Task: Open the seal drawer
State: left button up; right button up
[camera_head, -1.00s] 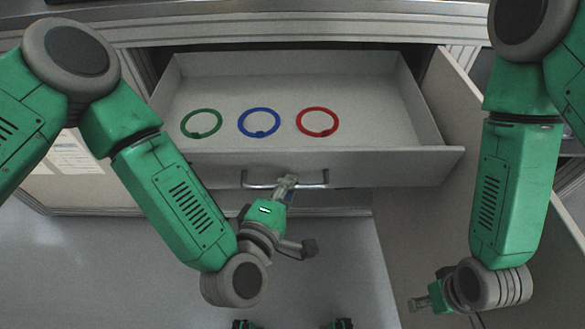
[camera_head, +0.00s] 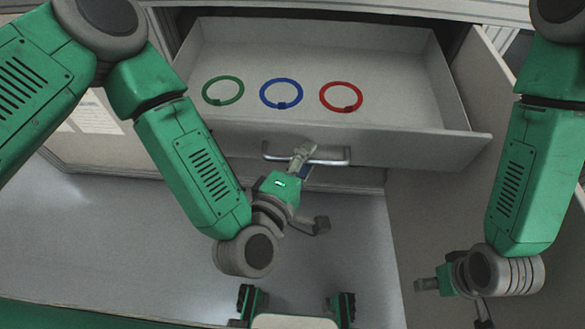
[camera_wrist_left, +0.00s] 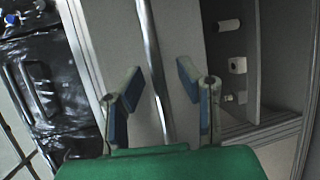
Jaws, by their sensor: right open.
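The seal drawer (camera_head: 370,149) is pulled out of the cabinet, its inside showing in the head view. A green ring (camera_head: 223,90), a blue ring (camera_head: 281,93) and a red ring (camera_head: 341,97) lie flat on its floor. Its metal bar handle (camera_head: 333,155) is on the front panel. My left gripper (camera_head: 303,154) is at the middle of the handle. In the left wrist view the handle bar (camera_wrist_left: 153,70) runs between the blue-padded fingers (camera_wrist_left: 158,78), which stand apart with gaps beside the bar. My right gripper (camera_head: 425,285) is open and empty, low at the right.
An open cabinet door or side panel (camera_head: 430,215) stands to the right of the drawer. Grey floor (camera_head: 120,240) is clear below and left. The left wrist view shows a compartment with several white cylindrical parts (camera_wrist_left: 237,65) and a black wrapped item (camera_wrist_left: 55,90).

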pick_arm(q)
jog(key=v, duration=1.1)
jog(key=shift+s+a, duration=0.2)
jog(key=shift+a, duration=0.05)
